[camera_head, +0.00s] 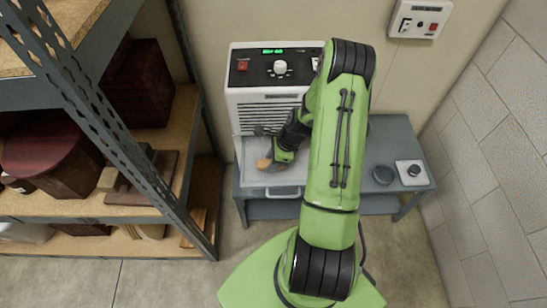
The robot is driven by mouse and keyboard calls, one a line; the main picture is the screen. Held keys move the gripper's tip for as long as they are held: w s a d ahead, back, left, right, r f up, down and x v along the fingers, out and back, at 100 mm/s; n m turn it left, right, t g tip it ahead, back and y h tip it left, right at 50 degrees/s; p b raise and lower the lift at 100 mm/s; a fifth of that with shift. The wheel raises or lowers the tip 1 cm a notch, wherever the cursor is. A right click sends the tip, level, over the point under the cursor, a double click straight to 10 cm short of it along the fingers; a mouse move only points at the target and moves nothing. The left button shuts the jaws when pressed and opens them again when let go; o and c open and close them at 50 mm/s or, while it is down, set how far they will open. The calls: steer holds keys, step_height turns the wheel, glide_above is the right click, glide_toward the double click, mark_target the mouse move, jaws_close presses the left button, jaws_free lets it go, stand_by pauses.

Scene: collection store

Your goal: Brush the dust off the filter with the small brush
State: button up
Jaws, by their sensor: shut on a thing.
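A white box-shaped machine (236,101) with a black control panel stands on a grey table at the wall. A pale, flat, tray-like part with a front handle, apparently the filter (250,178), lies in front of its grille. Dust on it is too small to make out. My gripper (273,161) is low over this part, pointing left, and shut on a small tan thing, apparently the brush (263,164). Whether the brush touches the filter I cannot tell. My arm hides the right side of the machine and part of the filter.
A metal shelf rack (120,140) with dark boxes stands close on the left. A dark round dish (383,174) and a small plate with a knob (411,172) are on the right of the grey table (405,142). A wall box (419,19) hangs above.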

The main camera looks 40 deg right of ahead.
steer(key=shift+w+a, duration=0.2)
steer(key=shift+a, duration=0.25)
steer(key=shift+w, duration=0.15)
steer(key=shift+w+d+r, duration=0.1)
steer(key=shift+w+d, duration=0.4)
steer(key=shift+w, duration=0.25)
steer(key=shift+w+d, duration=0.5)
steer(key=shift+w, duration=0.25)
steer(key=shift+w+d, duration=0.55)
steer(key=shift+w, duration=0.2)
steer(key=shift+w+d, duration=0.5)
steer(key=shift+w, duration=0.25)
step_height(320, 180, up, 6)
steer(key=p, duration=0.4)
